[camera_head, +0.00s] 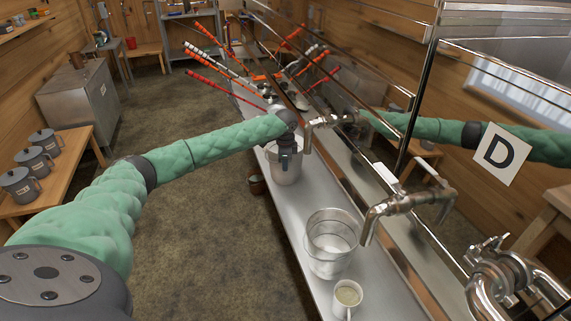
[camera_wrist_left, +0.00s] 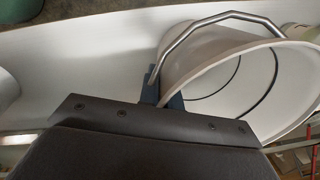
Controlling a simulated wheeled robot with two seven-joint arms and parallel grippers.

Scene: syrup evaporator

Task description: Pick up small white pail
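A small white pail (camera_head: 286,168) stands on the long metal ledge, under the end of my left arm. In the left wrist view its pale wall and open mouth (camera_wrist_left: 235,85) fill the right side, with the metal bail handle arched over the rim. My left gripper (camera_head: 287,148) points down at the pail's top. In the left wrist view its blue fingertips (camera_wrist_left: 163,92) lie at the near rim, seemingly on either side of the wall. Whether they press on it is unclear. My right gripper is out of view.
A larger clear-looking metal pail (camera_head: 331,243) and a white cup (camera_head: 347,297) stand nearer on the ledge (camera_head: 298,205). Metal taps (camera_head: 405,203) overhang the ledge from the right. A shiny evaporator wall runs alongside. Lidded grey pots (camera_head: 35,160) stand on a bench at left; the middle floor is open.

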